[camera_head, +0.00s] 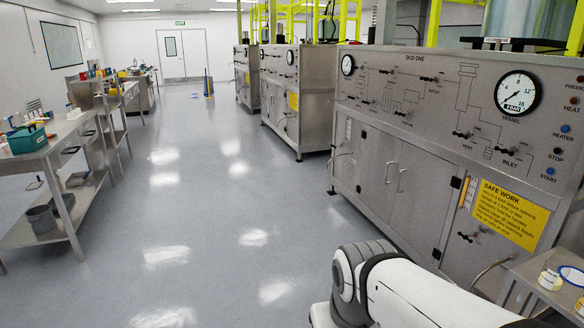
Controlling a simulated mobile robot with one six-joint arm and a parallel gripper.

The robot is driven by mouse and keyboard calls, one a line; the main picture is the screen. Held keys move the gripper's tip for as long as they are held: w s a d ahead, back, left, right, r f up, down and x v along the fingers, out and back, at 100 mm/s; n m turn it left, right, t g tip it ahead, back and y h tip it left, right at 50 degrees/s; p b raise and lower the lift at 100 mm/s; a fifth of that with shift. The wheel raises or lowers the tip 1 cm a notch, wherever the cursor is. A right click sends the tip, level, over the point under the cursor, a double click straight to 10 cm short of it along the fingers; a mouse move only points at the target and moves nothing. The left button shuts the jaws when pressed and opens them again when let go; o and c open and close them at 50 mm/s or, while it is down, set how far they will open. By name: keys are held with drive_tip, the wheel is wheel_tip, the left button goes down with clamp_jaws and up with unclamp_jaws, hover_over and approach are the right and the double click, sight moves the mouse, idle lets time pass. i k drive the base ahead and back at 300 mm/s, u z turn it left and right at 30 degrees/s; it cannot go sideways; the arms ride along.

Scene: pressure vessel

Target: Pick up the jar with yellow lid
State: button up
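I cannot make out a jar with a yellow lid for certain. My white and grey arm shows at the bottom, left of this table. My gripper is outside the picture.
A steel control cabinet (420,165) with gauges and a yellow safety sign (508,215) lines the right. A steel bench (30,160) at the left holds a teal box (27,138) and small items. A grey bucket (41,219) sits below. The floor (200,210) between is clear.

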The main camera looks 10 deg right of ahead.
sight(556, 271)
drive_tip(key=z, duration=0.9)
drive_tip(key=i, duration=1.4)
drive_tip(key=z, duration=0.65)
drive_tip(key=k, duration=0.75)
drive_tip(key=z, duration=0.2)
drive_tip(key=i, duration=0.85)
drive_tip(key=u, duration=0.1)
